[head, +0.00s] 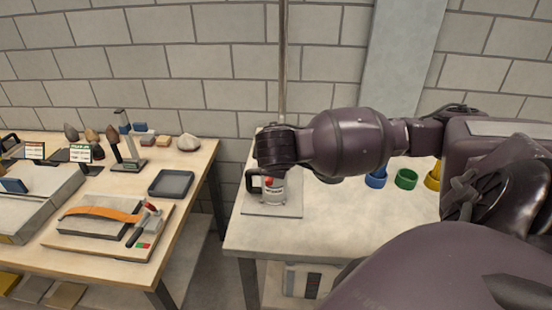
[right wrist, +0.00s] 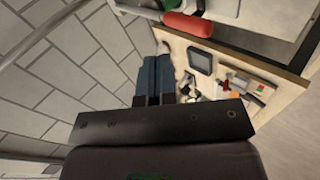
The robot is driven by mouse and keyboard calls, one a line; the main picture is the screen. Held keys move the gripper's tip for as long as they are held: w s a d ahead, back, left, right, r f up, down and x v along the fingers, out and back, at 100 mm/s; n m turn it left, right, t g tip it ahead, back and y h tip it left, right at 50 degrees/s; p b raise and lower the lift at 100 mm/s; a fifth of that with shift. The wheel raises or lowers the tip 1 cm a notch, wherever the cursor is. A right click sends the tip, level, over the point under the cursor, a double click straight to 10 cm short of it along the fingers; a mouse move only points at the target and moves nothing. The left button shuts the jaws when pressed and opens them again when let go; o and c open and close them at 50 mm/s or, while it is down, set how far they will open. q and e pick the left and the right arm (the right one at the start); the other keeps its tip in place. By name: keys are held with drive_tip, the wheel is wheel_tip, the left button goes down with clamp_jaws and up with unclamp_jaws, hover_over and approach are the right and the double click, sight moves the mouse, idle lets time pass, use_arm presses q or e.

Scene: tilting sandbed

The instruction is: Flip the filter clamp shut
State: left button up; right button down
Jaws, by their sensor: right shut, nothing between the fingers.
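My right gripper (right wrist: 156,60) is shut and empty in the right wrist view, its fingers pointing toward the left wooden bench. In the head view my right wrist hides its fingers. A white canister (head: 274,186) with a red emblem and a dark loop handle stands on a grey mat, below and partly behind my right wrist. I cannot make out a filter clamp on it. On the left bench a red-tipped lever (head: 152,208) lies on a board; whether it belongs to a clamp is unclear. My left gripper is not in view.
The left bench holds a dark tray (head: 171,183), an orange strip (head: 103,214) on a board (head: 70,243), and several stones. Blue (head: 376,180) and green (head: 406,179) rings stand on the right bench (head: 330,222). A gap separates the benches. A red cylinder (right wrist: 188,24) shows in the right wrist view.

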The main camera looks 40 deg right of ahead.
drive_tip(key=shift+a+f+v, duration=0.1)
drive_tip(key=shift+f+v, duration=0.05)
drive_tip(key=shift+v, duration=0.85)
drive_tip(key=shift+a+f+v, duration=0.1)
drive_tip(key=shift+f+v, duration=0.05)
drive_tip(key=shift+v, duration=0.9)
drive_tip(key=shift+s, duration=0.2)
drive_tip(key=w+a+f+n+t+y, duration=0.2)
drive_tip(key=w+a+n+t+y, duration=0.3)
drive_tip(key=w+a+y, duration=0.45)
drive_tip(key=s+a+f+m+t, duration=0.2)
drive_tip(key=s+f+m+t, duration=0.15)
drive_tip(key=f, duration=0.75)
drive_tip(key=s+f+m+g+h+b, duration=0.1)
drive_tip(key=s+f+m+g+h, duration=0.2)
drive_tip(key=s+f, duration=1.5)
drive_tip(key=d+m+g, duration=0.1)
drive_tip(key=m, duration=0.3)
drive_tip(key=shift+s+f+m, duration=0.35)
drive_tip(key=shift+f, duration=0.05)
